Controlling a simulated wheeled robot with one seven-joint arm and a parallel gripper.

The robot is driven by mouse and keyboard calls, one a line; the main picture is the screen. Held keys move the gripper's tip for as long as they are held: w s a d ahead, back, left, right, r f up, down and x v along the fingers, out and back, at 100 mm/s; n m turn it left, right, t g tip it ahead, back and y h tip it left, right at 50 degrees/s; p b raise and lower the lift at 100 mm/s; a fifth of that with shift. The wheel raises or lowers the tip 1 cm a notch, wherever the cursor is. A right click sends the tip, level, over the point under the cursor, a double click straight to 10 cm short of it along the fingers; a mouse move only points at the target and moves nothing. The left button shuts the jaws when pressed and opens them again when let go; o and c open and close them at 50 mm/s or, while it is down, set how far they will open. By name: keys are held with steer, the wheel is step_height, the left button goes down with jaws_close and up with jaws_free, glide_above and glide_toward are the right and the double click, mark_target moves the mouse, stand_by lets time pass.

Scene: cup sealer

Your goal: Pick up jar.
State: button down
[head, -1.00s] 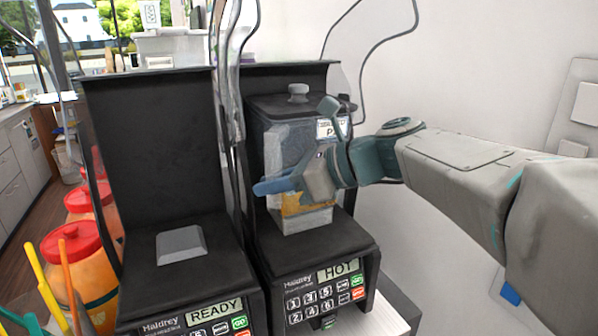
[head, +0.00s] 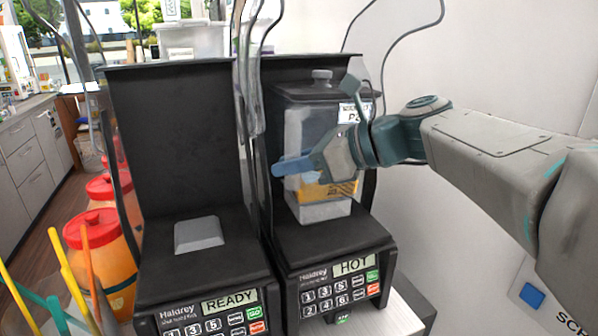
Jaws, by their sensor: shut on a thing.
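A clear square blender jar (head: 300,130) with a black lid (head: 322,90) and grey knob stands upright on the right-hand machine (head: 345,245), which reads HOT. A yellow label or band shows low on the jar. My gripper (head: 300,165) reaches in from the right at the jar's mid-height. One blue finger lies across the front of the jar; the other finger is hidden. It is shut on the jar. I cannot tell whether the jar's base touches the machine.
The left machine (head: 200,287) reads READY and has an empty grey pad (head: 198,234). Red-lidded orange containers (head: 95,240) stand at the left. Black back panels flank the jar, and a white wall (head: 480,60) is at the right.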

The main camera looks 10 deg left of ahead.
steer(key=shift+s+r, duration=0.15)
steer(key=shift+r, duration=0.75)
steer(key=s+d+r, duration=0.1)
steer(key=s+d, duration=0.3)
steer(key=s, duration=0.3)
steer(key=s+d+r, duration=0.2)
steer(key=s+d, duration=0.3)
steer(key=s, duration=0.3)
steer(key=shift+d, duration=0.2)
